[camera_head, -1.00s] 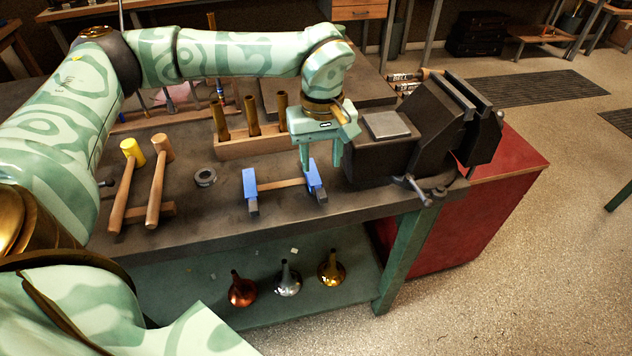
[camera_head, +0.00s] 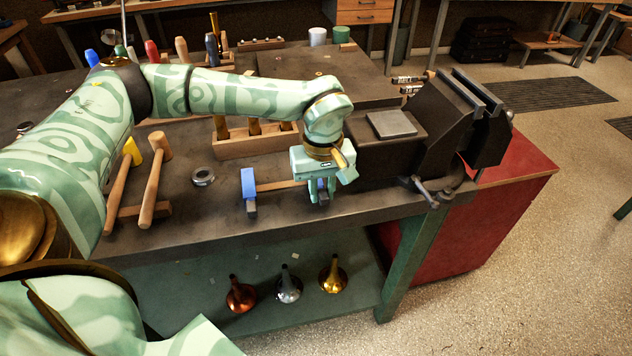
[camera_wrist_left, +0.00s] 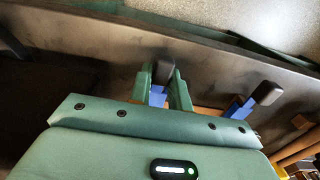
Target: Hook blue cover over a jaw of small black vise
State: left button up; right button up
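Two blue covers with dark ends rest by a wooden strip near the bench's front edge. The left cover (camera_head: 249,187) stands free; it also shows in the left wrist view (camera_wrist_left: 236,107). My left gripper (camera_head: 322,198) points down over the right cover (camera_head: 321,183). In the left wrist view its fingers (camera_wrist_left: 162,88) straddle this cover (camera_wrist_left: 157,97) closely and look shut on it; the fingers hide part of it. The black vise (camera_head: 450,125) stands at the bench's right end, its jaws (camera_head: 480,100) upright and bare. My right gripper is not in view.
A wooden block (camera_head: 255,143) with brass tubes stands behind the strip. Two mallets (camera_head: 154,185) and a metal ring (camera_head: 203,177) lie to the left. A grey plate (camera_head: 391,124) lies on the vise. Horn bells (camera_head: 289,288) stand on the lower shelf.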

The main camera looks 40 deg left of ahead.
pick_arm(q)
grip_shut()
jog(key=shift+r, duration=0.1)
